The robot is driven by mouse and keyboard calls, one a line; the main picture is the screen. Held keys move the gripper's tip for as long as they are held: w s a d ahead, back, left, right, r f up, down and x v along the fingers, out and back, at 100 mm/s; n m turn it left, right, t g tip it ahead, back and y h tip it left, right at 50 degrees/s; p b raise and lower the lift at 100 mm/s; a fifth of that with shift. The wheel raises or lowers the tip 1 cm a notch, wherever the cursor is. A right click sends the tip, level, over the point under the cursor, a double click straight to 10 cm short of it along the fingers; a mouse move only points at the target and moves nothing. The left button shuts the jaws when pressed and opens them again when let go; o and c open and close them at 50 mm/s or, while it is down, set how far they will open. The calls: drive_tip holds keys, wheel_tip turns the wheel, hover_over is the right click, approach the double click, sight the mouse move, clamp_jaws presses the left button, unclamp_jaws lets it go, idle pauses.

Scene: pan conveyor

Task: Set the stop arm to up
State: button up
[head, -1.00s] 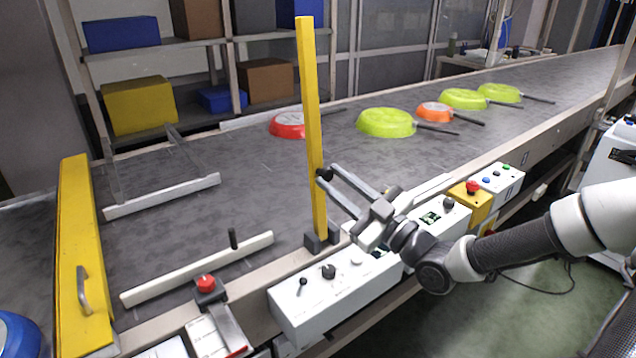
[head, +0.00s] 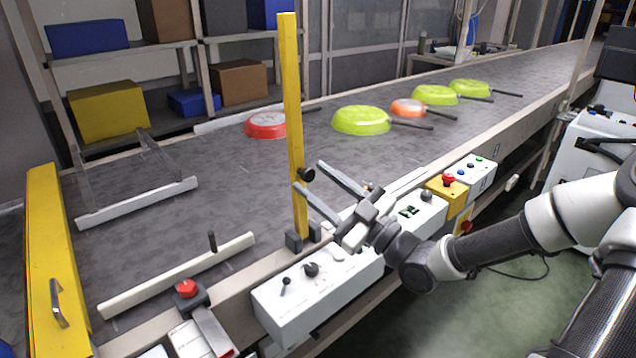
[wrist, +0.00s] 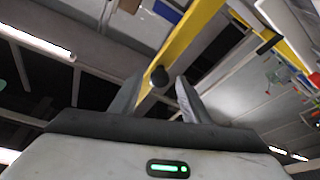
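The stop arm (head: 291,110) is a long yellow bar standing upright on a dark bracket at the conveyor's near edge. A black knob (head: 306,174) sticks out from its side, a little below mid-height. My gripper (head: 309,176) is beside the bar on its right, fingers spread and pointing at the knob. In the wrist view the bar (wrist: 182,38) runs diagonally across the top, and the knob (wrist: 159,76) shows near the gap between the open fingers (wrist: 158,92). The gripper holds nothing.
Several pans lie on the conveyor belt (head: 230,180), including a red one (head: 265,125) behind the bar and a green one (head: 361,120). A white control box (head: 318,295) with knobs sits below my gripper. A red button (head: 186,288) and a yellow barrier (head: 52,260) are at left.

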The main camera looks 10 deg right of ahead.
drive_tip(key=p+v, duration=0.1)
drive_tip(key=v, duration=1.6)
drive_tip(key=shift+d+p, duration=0.2)
drive_tip(key=shift+p, duration=0.2)
drive_tip(key=shift+s+f, duration=0.1)
drive_tip(key=shift+s, duration=0.05)
